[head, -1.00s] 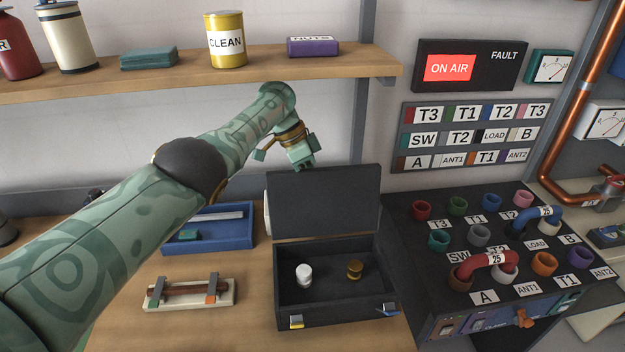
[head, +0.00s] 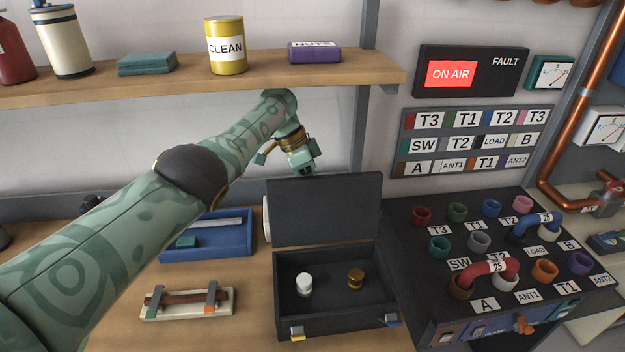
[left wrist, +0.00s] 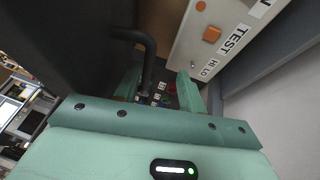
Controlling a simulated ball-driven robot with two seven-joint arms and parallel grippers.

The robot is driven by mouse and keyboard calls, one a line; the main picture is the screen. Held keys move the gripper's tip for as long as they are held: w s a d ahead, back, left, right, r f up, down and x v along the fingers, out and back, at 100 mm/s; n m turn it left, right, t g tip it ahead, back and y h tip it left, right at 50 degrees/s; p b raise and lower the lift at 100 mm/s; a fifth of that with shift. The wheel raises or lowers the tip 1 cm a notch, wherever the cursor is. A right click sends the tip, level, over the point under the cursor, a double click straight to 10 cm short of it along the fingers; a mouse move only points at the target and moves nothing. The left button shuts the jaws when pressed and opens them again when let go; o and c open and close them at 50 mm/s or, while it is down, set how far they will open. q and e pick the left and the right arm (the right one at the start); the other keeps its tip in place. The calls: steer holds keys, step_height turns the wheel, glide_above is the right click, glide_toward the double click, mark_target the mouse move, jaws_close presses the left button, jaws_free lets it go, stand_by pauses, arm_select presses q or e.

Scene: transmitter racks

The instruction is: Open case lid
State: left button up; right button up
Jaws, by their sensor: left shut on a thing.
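The dark case (head: 340,326) stands on the wooden bench, with its lid (head: 325,212) raised about upright at the back edge. A white knob-like piece (head: 304,285) and a brass one (head: 355,278) are inside the case. My left gripper (head: 306,170) is at the lid's top edge, partly behind it. In the left wrist view a black bent handle (left wrist: 147,62) runs from the dark lid (left wrist: 65,45) down between the fingers of my left gripper (left wrist: 158,92), which is shut on it. The exact contact is hard to see. My right gripper is out of view.
A blue tray (head: 245,250) and a small board with a brown rod (head: 190,312) lie left of the case. A patch panel (head: 410,262) with coloured sockets stands close on the right. A wooden shelf (head: 180,92) with cans runs above my left arm.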

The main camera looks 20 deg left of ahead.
arm_select(q)
steer(key=a+r, duration=0.1)
steer(key=a, duration=1.1)
steer(key=shift+s+a+b, duration=0.25)
steer(key=shift+a+b, duration=0.1)
steer(key=shift+b, duration=0.05)
